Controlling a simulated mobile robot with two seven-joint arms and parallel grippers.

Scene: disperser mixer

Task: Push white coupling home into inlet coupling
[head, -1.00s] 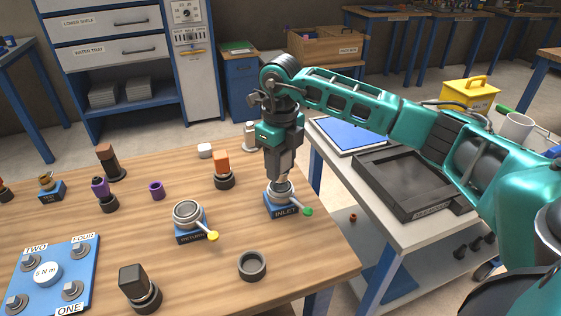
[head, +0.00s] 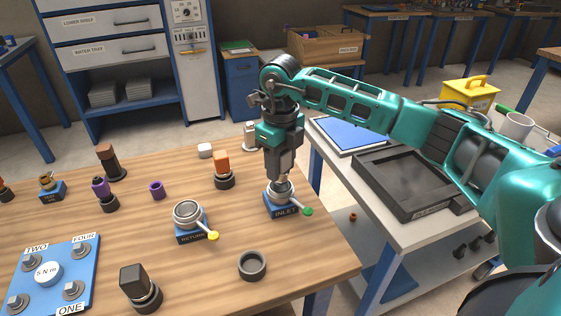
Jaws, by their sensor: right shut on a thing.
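The inlet coupling (head: 281,207) is a metal fitting on a blue block marked INLET, near the right edge of the wooden table, with a green-knobbed lever (head: 307,211). My right gripper (head: 282,178) points straight down directly above it. It is shut on a pale piece, the white coupling (head: 282,185), which is mostly hidden by the fingers and sits at the mouth of the inlet fitting. I cannot tell how deep it sits. My left gripper is out of view.
The return coupling (head: 187,214) with a yellow-knobbed lever stands left of the inlet. A dark ring (head: 252,265) lies in front. An orange-topped part (head: 222,168) stands behind left. A black tray (head: 412,185) is on the side bench to the right.

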